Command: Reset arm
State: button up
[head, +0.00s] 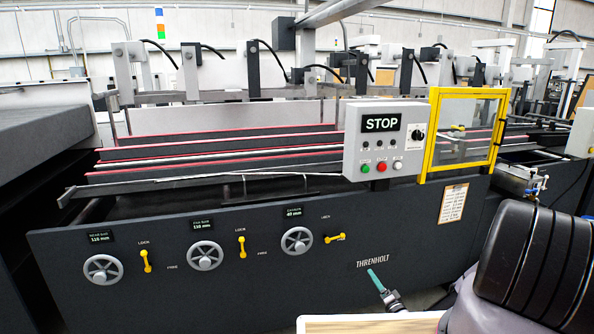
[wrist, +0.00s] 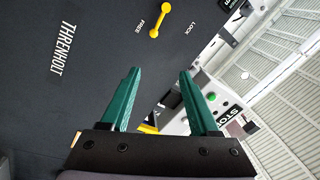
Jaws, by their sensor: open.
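My gripper (head: 374,275) is low in front of the dark machine panel, right of the THRENHOLT lettering's lower edge in the head view. In the wrist view its two green fingers (wrist: 159,72) stand apart with nothing between them. The gripper is open and empty. The panel (head: 200,290) carries three handwheels, left (head: 103,269), middle (head: 205,256) and right (head: 297,240). Beside them are yellow levers. The left (head: 147,261) and middle (head: 241,247) levers are near upright; the right lever (head: 335,238) lies sideways. One yellow lever (wrist: 160,19) shows in the wrist view, apart from my fingers.
A grey STOP control box (head: 385,140) with coloured buttons projects above the panel. A yellow-framed guard (head: 433,130) stands right of it. A tan board (head: 370,324) shows at the bottom edge. The space between my fingers and the panel looks clear.

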jog(key=w+d+r+n+g, duration=0.2)
jog(key=w+d+r+g, duration=0.1)
jog(key=w+r, duration=0.5)
jog(key=w+d+r+n+g, duration=0.2)
jog(key=w+d+r+n, duration=0.1)
jog(key=w+r, duration=0.55)
jog(key=s+r+n+g+h, duration=0.1)
jog(key=s+r+g+h, duration=0.15)
jog(key=r, duration=1.15)
jog(key=s+r+g+h, duration=0.1)
jog(key=s+r+h, duration=0.15)
jog(key=r, duration=1.15)
jog(key=s+a+r+m+g+h, duration=0.1)
jog(key=s+a+r+h, duration=0.15)
jog(key=s+r, duration=1.45)
jog(key=s+a+r+g+y, duration=0.1)
jog(key=s+a+r+y, duration=0.1)
jog(key=s, duration=1.1)
jog(key=s+a+r+g+y, duration=0.1)
jog(key=s+a+r, duration=0.3)
jog(key=s, duration=0.9)
jog(key=shift+a+m+y, duration=0.3)
jog(key=shift+a+y, duration=0.05)
jog(key=shift+a, duration=0.85)
